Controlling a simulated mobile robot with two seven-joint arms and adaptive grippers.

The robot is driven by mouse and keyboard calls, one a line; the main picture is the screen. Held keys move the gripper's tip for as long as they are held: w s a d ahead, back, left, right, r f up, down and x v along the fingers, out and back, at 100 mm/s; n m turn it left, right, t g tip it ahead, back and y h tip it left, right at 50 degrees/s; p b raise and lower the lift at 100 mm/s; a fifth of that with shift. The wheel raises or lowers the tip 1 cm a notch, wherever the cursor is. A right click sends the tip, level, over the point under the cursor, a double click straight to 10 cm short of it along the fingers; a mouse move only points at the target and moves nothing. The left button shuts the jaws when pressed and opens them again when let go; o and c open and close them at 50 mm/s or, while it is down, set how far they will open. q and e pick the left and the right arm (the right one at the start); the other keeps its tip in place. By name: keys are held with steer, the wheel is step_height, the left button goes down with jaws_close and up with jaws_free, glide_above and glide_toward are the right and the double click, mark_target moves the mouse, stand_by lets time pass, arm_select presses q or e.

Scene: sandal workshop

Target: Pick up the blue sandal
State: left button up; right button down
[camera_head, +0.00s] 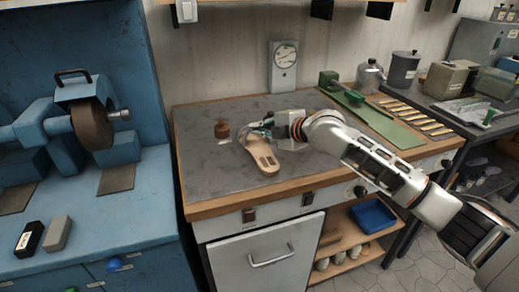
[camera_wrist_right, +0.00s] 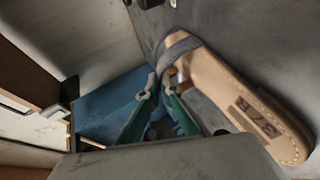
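The sandal (camera_head: 262,157) has a tan sole and a blue-grey strap. It is at the middle of the grey bench top, its heel end towards the front edge. In the right wrist view the sandal (camera_wrist_right: 232,88) fills the right side, with its strap at the fingertips. My right gripper (camera_head: 268,128) is at the strap end of the sandal. In the wrist view its green fingers (camera_wrist_right: 161,84) converge to a narrow gap with the strap edge between the tips. I cannot tell whether the sole touches the bench. My left gripper is not in view.
A brown round pot (camera_head: 222,130) stands just left of the sandal. A blue grinding machine (camera_head: 95,120) stands left of the workbench (camera_head: 205,172). A green mat (camera_head: 385,125) with tools lies at the bench's right. The front left of the bench top is clear.

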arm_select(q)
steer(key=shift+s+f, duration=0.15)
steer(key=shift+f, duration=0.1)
arm_select(e)
steer(key=shift+a+f, duration=0.1)
steer(key=shift+s, duration=0.1)
